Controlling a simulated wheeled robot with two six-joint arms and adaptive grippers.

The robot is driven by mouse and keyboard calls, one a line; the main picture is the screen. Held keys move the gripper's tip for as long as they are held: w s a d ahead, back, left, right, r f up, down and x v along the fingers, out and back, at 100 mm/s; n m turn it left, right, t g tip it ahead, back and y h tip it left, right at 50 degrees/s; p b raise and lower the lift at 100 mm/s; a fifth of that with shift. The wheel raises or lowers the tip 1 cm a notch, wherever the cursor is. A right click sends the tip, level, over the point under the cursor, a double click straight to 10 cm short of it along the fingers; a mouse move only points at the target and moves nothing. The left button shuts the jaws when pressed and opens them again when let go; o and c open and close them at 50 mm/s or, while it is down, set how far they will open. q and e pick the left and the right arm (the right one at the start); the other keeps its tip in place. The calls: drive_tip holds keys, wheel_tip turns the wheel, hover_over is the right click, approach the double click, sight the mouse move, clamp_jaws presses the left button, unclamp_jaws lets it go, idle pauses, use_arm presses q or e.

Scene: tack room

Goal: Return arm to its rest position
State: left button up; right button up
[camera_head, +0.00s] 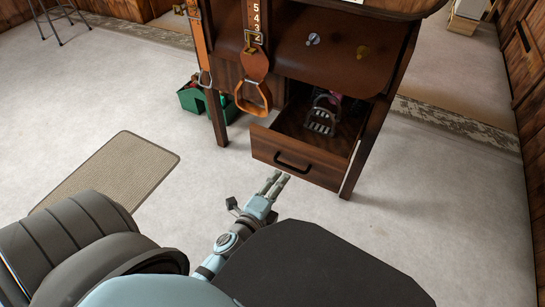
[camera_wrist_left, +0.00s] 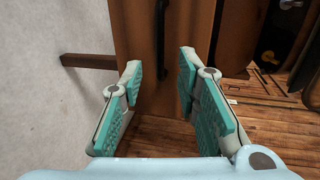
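My left gripper (camera_head: 274,182) is in front of and below the open drawer (camera_head: 290,165) in the head view, apart from it. In the left wrist view, the two teal-padded fingers of the left gripper (camera_wrist_left: 160,62) stand apart with nothing between them. Beyond them is the brown wooden drawer front (camera_wrist_left: 150,30) with its black handle (camera_wrist_left: 161,35); the handle also shows in the head view (camera_head: 292,165). My right gripper is in neither view.
The drawer belongs to a dark wooden cabinet (camera_head: 330,50) and holds a dark metal item (camera_head: 320,120). A strap with a stirrup (camera_head: 253,98) hangs from the cabinet. A green tote (camera_head: 192,101) stands behind it. A beige mat (camera_head: 110,170) lies left. Pale floor at right is clear.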

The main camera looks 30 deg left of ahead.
use_arm(q)
drive_tip(key=v, duration=0.4)
drive_tip(key=shift+s+r, duration=0.1)
drive_tip(key=shift+s, duration=0.3)
